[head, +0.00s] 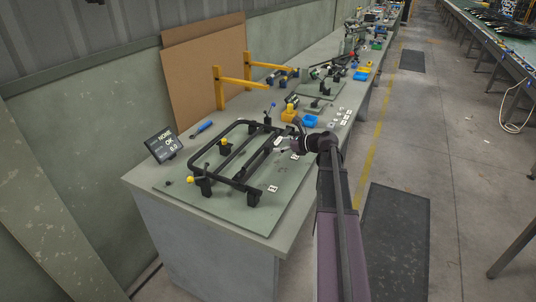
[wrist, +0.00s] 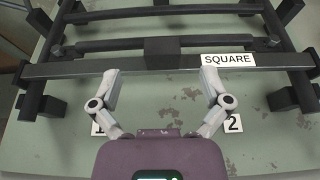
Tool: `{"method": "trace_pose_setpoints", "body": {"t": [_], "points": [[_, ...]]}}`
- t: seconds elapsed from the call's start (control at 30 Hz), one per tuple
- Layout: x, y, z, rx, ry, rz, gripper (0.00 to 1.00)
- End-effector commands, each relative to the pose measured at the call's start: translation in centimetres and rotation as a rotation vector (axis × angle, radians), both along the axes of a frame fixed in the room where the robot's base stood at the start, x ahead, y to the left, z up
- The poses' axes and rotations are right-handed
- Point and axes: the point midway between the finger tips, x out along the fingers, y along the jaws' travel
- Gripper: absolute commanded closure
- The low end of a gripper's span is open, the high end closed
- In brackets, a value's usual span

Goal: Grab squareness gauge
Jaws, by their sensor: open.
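The squareness gauge looks to be the long dark bar (wrist: 115,66) with a raised block at its middle and a white "SQUARE" label (wrist: 228,59). It lies across the wrist view. In the head view the bar (head: 262,158) runs along the near side of the black lounger frame (head: 222,163) on the bench fixture. My gripper (wrist: 160,80) is open and empty. Its two fingers reach toward the bar, one on each side of the middle block. I cannot tell whether the fingertips touch the bar. My gripper also shows small in the head view (head: 284,151).
Number plates 1 (wrist: 98,128) and 2 (wrist: 233,124) lie beside my gripper. A small screen (head: 163,145) stands left of the fixture. Bare green plate (head: 240,217) lies in front of the frame.

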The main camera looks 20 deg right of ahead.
Motion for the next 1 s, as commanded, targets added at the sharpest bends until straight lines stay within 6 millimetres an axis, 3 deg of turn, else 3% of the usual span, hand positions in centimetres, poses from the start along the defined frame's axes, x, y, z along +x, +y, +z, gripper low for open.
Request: {"method": "trace_pose_setpoints", "body": {"t": [0.27, 0.7, 1.0], "points": [[0.4, 0.2, -0.3, 0.000, 0.000, 0.000, 0.03], [3.7, 2.6, -1.8, 0.000, 0.000, 0.000, 0.03], [3.9, 2.7, -1.7, 0.000, 0.000, -0.002, 0.03]]}}
